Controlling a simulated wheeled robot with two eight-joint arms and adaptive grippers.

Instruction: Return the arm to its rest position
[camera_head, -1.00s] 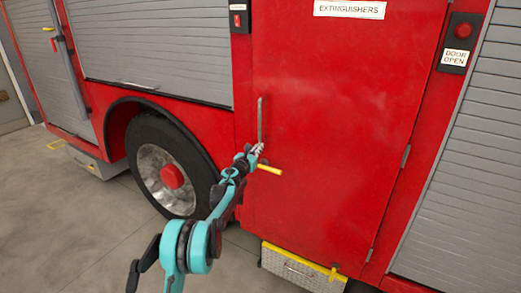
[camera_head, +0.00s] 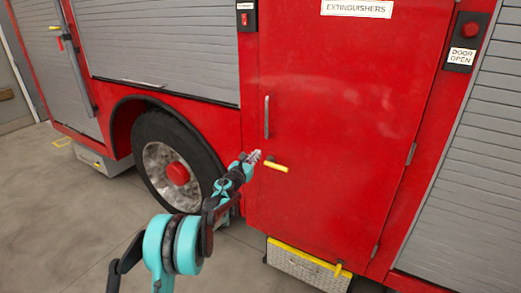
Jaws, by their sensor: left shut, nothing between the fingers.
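My left arm reaches up from the bottom left of the head view. Its gripper (camera_head: 255,156) is shut and empty, in front of the left edge of the red extinguisher door (camera_head: 335,140). The gripper appears just left of the yellow handle (camera_head: 275,167) and below the vertical grey handle (camera_head: 267,117); whether it touches the door is hard to tell. The door looks closed. My right gripper is not in view.
A fire truck wheel (camera_head: 172,165) is left of my arm. A metal step with a yellow edge (camera_head: 305,267) juts out below the door. Grey roller shutters (camera_head: 165,48) flank the door. Open concrete floor (camera_head: 60,215) lies at the lower left.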

